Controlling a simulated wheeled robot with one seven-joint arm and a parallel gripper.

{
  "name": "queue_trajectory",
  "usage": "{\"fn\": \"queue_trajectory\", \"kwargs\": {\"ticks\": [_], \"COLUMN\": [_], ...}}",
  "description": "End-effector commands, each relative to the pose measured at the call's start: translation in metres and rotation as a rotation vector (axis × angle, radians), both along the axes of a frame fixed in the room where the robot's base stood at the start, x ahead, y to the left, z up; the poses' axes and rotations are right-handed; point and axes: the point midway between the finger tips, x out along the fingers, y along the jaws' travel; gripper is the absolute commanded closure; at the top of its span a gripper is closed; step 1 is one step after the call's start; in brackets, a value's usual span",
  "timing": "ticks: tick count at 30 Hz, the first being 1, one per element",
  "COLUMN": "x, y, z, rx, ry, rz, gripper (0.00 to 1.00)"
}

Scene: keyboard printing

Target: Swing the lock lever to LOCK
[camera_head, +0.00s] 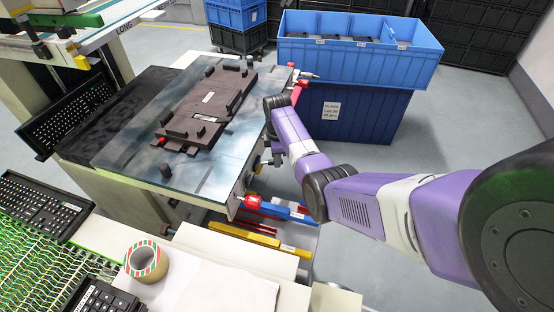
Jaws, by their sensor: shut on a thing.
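My arm reaches in from the right, and its dark wrist is over the right edge of the printing table (225,172). My gripper (277,155) shows only as a small dark part below the wrist at that edge. It is shut on the lock lever. The fingertips and most of the lever are hidden, so I cannot read the lever's angle or any LOCK marking. A dark brown fixture (205,112) lies on the table, left of my gripper. Red parts show at the table's far right corner (299,92) and near right corner (250,202).
A blue crate (360,58) stands on a darker blue bin behind my arm. Blue and yellow bars (235,233) lie below the table's near edge. A tape roll (146,261) and several keyboards (40,205) are at the lower left. Grey floor is clear at right.

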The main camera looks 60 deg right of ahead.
Motion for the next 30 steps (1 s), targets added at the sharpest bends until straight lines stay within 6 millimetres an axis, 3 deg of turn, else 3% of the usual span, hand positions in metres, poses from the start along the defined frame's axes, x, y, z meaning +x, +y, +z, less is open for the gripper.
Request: {"fn": "queue_trajectory", "kwargs": {"ticks": [7, 8, 11, 23, 30], "x": [0.0016, 0.0016, 0.0014, 0.0002, -0.0040], "y": [0.0010, 0.0010, 0.0008, 0.0007, 0.0098], "z": [0.0006, 0.0006, 0.0005, 0.0002, 0.0009], "rx": [0.002, 0.002, 0.002, 0.001, 0.002], "ry": [-0.002, -0.002, -0.003, -0.001, -0.001], "rz": [0.001, 0.001, 0.000, -0.006, -0.131], "gripper": [1.00, 0.77, 0.59, 0.59, 0.59]}}
